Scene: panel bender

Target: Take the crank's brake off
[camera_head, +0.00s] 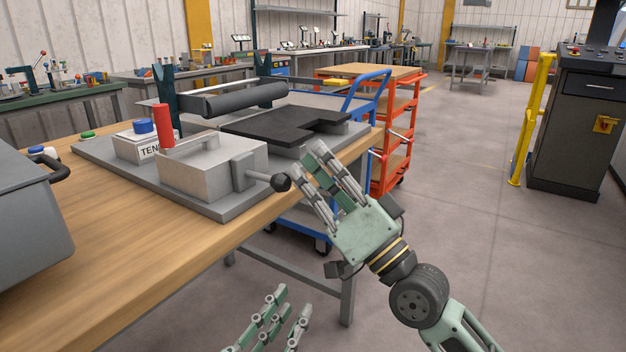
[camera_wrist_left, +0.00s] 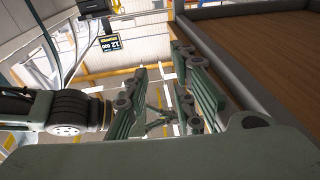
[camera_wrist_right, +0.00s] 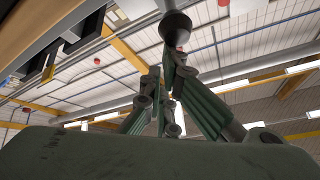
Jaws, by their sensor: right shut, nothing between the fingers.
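A grey machine box (camera_head: 212,166) stands on a flat plate on the wooden bench. A short shaft with a black round knob (camera_head: 281,182) sticks out of its right side. A red upright handle (camera_head: 162,121) stands behind the box. Which part is the brake I cannot tell. My right gripper (camera_head: 308,160) is shut and empty, just right of the knob; in the right wrist view the black knob (camera_wrist_right: 175,28) is just beyond its fingertips. Contact is unclear. My left gripper (camera_head: 292,294) is low, in front of the bench, with its fingers apart and nothing between them.
A control box with a blue button (camera_head: 143,126) sits left of the red handle. A black roller (camera_head: 245,99) and dark sheet (camera_head: 285,126) lie behind. A grey case (camera_head: 30,215) is on the bench's left. An orange cart (camera_head: 395,150) stands beyond.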

